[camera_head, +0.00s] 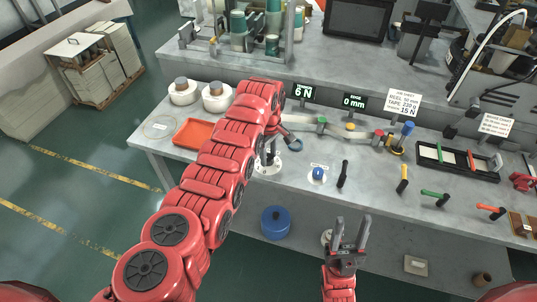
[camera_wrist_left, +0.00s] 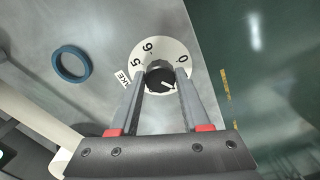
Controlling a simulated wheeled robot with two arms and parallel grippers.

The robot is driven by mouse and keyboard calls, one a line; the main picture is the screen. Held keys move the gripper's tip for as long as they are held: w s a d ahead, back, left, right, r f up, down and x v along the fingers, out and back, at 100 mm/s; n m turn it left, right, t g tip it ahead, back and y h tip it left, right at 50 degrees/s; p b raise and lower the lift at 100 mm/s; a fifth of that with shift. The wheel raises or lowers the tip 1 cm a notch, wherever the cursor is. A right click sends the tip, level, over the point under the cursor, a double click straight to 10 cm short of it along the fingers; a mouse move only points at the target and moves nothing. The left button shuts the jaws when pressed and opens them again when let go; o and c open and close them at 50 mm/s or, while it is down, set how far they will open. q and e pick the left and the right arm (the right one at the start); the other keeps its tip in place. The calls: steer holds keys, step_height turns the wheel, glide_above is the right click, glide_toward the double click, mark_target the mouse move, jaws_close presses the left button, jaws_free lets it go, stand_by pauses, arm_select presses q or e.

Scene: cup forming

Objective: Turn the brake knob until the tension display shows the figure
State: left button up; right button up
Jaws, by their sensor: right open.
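The brake knob (camera_wrist_left: 160,77) is a dark round knob with a white pointer mark, on a white dial (camera_wrist_left: 177,51) with figures around it. The fingers of my left gripper (camera_wrist_left: 161,80) stand on both sides of the knob in the left wrist view; I cannot tell whether they press on it. In the head view my left arm partly covers the dial (camera_head: 268,168). The tension display (camera_head: 304,93) reads 6 N. A sheet (camera_head: 405,97) behind the bench shows 15 N. My right gripper (camera_head: 350,233) is open and empty before the bench's front edge.
A blue ring (camera_wrist_left: 70,64) lies beside the dial. A second display (camera_head: 354,102) reads 0 mm. A blue knob (camera_head: 318,174) and a black-handled tool (camera_head: 343,173) are to the right. An orange tray (camera_head: 194,133) and white spools (camera_head: 216,98) stand left of my arm.

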arm_select(q)
jaws_close()
